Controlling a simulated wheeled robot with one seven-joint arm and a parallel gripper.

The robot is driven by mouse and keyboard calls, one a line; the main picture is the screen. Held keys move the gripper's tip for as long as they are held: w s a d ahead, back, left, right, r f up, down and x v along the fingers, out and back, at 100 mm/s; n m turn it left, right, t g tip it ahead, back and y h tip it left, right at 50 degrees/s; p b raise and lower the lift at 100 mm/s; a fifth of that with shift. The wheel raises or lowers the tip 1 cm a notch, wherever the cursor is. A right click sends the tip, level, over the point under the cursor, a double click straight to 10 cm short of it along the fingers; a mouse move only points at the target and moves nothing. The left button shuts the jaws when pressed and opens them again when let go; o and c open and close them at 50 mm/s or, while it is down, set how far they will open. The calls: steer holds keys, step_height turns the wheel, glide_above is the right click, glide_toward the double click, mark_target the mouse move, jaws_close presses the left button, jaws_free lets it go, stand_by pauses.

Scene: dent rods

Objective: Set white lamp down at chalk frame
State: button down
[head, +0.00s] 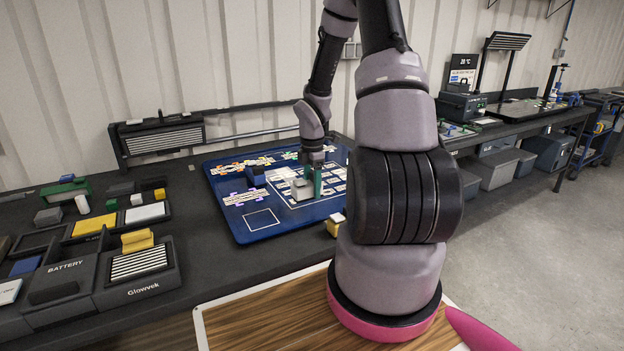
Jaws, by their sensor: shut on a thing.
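My gripper (316,166) points down over the blue board on the bench. A pale, blocky thing, which I take to be the white lamp (300,189), is at its fingertips, low over the board. A green upright piece (317,182) shows just below the gripper; I cannot tell whether it is a finger or a separate part. The jaws are shut on the lamp, though the grip itself is small and partly hidden. An empty square white outline, seemingly the chalk frame (262,220), is on the board's near left part. I cannot tell whether the lamp touches the board.
The blue board (225,208) also bears a larger white outline with several pale pieces, coloured strips and a dark block (255,176). A yellow-and-white block (335,224) stands by its near edge. Trays with a yellow pad (92,223) and battery box (60,282) fill the left bench.

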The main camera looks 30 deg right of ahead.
mark_target(313, 210)
steer(key=shift+d+f, duration=0.1)
steer(key=shift+f, duration=2.15)
steer(key=shift+f, duration=0.45)
steer(key=shift+c, duration=0.2)
jaws_free()
step_height(313, 210, up, 11)
